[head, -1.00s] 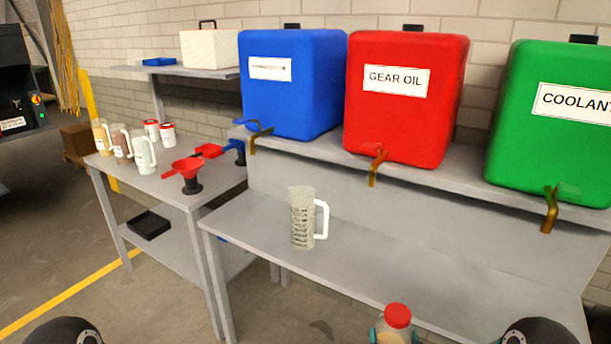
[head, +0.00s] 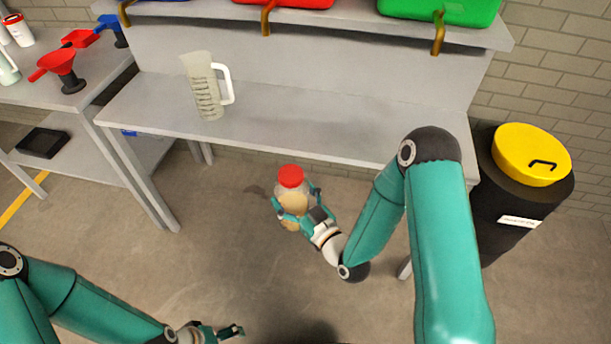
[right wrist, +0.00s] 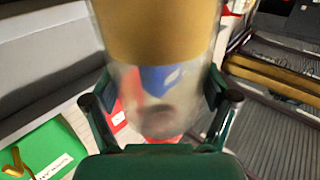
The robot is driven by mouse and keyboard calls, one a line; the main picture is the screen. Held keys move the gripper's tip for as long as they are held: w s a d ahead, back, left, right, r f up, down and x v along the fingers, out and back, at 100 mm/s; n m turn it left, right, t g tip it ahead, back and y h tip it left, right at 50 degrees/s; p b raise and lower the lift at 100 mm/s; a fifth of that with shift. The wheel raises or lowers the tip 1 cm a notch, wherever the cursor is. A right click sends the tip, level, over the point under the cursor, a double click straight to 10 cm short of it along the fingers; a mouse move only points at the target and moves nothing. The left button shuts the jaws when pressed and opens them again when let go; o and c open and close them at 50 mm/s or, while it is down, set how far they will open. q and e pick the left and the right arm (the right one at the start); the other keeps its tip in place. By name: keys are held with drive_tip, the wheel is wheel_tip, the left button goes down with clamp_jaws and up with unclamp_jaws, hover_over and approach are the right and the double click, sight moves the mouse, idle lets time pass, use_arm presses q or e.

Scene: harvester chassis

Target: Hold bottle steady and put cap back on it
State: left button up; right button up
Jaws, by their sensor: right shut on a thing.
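A clear bottle (head: 291,204) with tan contents is held upright, slightly tilted, in front of the bench. A red cap (head: 290,176) sits at its top; I cannot tell whether it is screwed tight. My right gripper (head: 295,198) is shut around the bottle's body. In the right wrist view the bottle (right wrist: 158,75) fills the middle between the two fingers, with the tan contents showing in its upper part. My left gripper (head: 222,331) is low at the bottom edge of the head view, apart from the bottle; its finger opening is unclear.
A grey bench (head: 300,125) carries a clear measuring jug (head: 205,90) with a white handle. A black drum with a yellow lid (head: 530,155) stands at right. The floor before the bench is open.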

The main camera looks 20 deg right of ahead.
drive_tip(key=s+a+f+n+g+y, duration=0.1)
drive_tip(key=s+a+n+g+y, duration=0.2)
drive_tip(key=a, duration=0.6)
drive_tip(key=s+n+y, duration=0.1)
drive_tip(key=s+y, duration=0.1)
drive_tip(key=y, duration=0.1)
drive_tip(key=shift+s+n, duration=0.15)
drive_tip(key=shift+n, duration=0.15)
drive_tip(key=shift+a, duration=0.1)
